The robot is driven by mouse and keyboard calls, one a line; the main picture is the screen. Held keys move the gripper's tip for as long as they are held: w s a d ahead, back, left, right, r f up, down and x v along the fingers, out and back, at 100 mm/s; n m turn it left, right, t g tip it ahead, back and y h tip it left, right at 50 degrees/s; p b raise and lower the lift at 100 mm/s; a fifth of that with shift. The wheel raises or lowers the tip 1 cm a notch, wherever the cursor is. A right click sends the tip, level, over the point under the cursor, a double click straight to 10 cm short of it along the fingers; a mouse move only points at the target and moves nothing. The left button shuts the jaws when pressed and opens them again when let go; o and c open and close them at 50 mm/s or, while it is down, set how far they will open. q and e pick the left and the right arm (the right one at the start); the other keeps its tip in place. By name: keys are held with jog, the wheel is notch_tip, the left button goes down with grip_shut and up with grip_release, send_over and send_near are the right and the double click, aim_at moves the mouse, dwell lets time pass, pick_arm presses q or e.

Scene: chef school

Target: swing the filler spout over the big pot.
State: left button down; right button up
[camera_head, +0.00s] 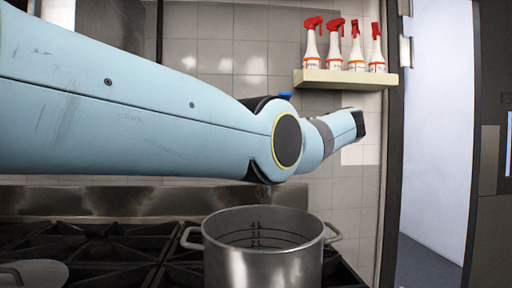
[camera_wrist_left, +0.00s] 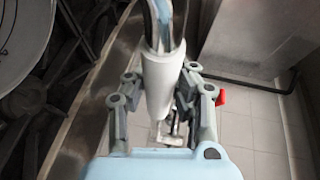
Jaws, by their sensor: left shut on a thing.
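The big pot (camera_head: 262,262) is a steel pot with two side handles, standing open on the stove in the head view. My left arm crosses above and behind it, and its gripper cannot be made out there. In the left wrist view, my left gripper (camera_wrist_left: 162,103) is shut around a pale, tapered piece with shiny tubing above it, which looks like the filler spout (camera_wrist_left: 160,72). The rest of the filler is hidden behind my arm in the head view. My right gripper is in neither view.
Black burner grates (camera_head: 95,250) surround the pot, with a pale pan (camera_head: 35,272) at lower left. A wall shelf (camera_head: 345,80) holds several white spray bottles with red heads. Tiled wall (camera_head: 235,60) lies behind; a doorway opens at right.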

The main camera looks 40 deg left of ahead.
pick_arm(q)
jog(key=shift+w+d, duration=0.1)
jog(key=shift+d, duration=0.1)
jog(key=c, duration=1.5)
grip_release()
jog(key=shift+w, duration=0.1)
jog(key=shift+o, duration=1.1)
jog(key=shift+w+d, duration=0.2)
jog(key=shift+d, duration=0.05)
jog(key=shift+o, duration=1.2)
jog(key=shift+w+d, duration=0.1)
jog(key=shift+s+a, duration=0.2)
jog(key=shift+a, duration=0.05)
